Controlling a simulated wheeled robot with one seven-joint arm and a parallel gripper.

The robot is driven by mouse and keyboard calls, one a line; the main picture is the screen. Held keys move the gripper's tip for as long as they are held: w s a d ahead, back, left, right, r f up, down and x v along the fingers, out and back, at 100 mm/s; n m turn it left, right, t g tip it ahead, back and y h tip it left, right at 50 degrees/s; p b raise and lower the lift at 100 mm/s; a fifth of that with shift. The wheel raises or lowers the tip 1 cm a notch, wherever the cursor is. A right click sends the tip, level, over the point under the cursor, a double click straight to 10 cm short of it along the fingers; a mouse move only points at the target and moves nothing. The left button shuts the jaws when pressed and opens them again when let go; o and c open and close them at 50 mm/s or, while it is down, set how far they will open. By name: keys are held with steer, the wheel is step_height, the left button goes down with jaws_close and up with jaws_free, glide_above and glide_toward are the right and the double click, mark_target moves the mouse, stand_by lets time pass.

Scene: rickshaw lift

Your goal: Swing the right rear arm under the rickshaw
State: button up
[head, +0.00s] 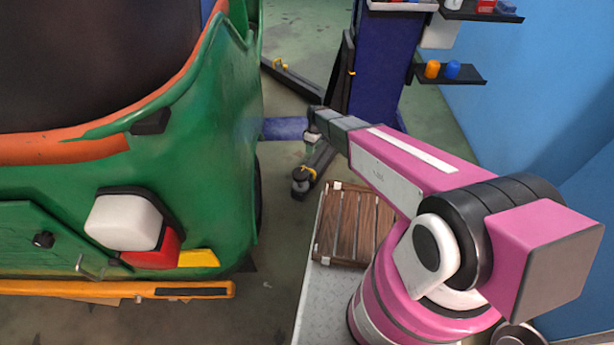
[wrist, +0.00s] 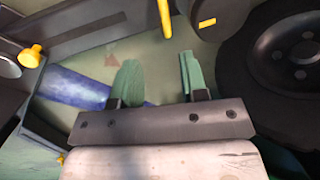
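The green rickshaw (head: 215,130) stands at the left in the head view, its rear lamp and orange bumper towards me. The right rear arm (head: 318,165) of the lift is the dark nearer arm, low beside the rickshaw, with a round pad and a yellow part at its end. It points towards me and appears clear of the underside. My gripper (head: 315,118) is above its post end; the fingertips are hard to see there. In the wrist view my gripper (wrist: 160,82) is open, its two green fingers apart with only floor visible between them.
The blue lift post (head: 382,75) stands behind my gripper, with shelves on its right. A second dark arm (head: 295,80) with a yellow handle lies farther back. A wooden crate (head: 350,225) is below my arm. Bare floor (head: 280,225) separates rickshaw and crate.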

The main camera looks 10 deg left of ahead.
steer(key=s+f, duration=0.1)
steer(key=f, duration=0.2)
steer(key=a+f, duration=0.1)
steer(key=f, duration=0.3)
steer(key=s+f, duration=0.1)
steer(key=f, duration=0.3)
steer(key=shift+s+a+f, duration=0.2)
steer(key=shift+s+f, duration=0.05)
steer(key=shift+s, duration=0.05)
jaws_close()
